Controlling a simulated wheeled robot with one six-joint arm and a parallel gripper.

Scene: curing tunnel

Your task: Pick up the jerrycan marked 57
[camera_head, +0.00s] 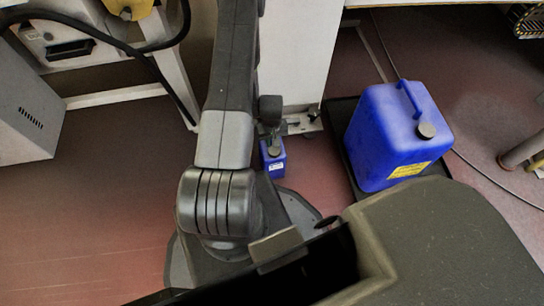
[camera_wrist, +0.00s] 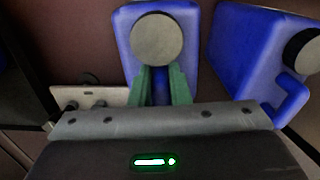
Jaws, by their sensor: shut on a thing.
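A small blue jerrycan (camera_head: 277,157) with a dark cap and a small white label stands upright below the end of my arm in the head view. The label's marking is too small to read. In the wrist view, the blue jerrycan (camera_wrist: 124,62) with a round grey cap is between the green fingers of my gripper (camera_wrist: 160,86). My gripper is shut on it near the cap. In the head view, my arm hides part of the jerrycan, and I cannot tell whether its base touches the floor.
A larger blue jerrycan (camera_head: 385,140) with a yellow label stands on a dark tray (camera_head: 349,165) to the right; a blue container (camera_wrist: 243,50) also shows at right in the wrist view. A white panel (camera_head: 294,55) stands behind. A grey box (camera_head: 25,115) is at left. Reddish floor is open at lower left.

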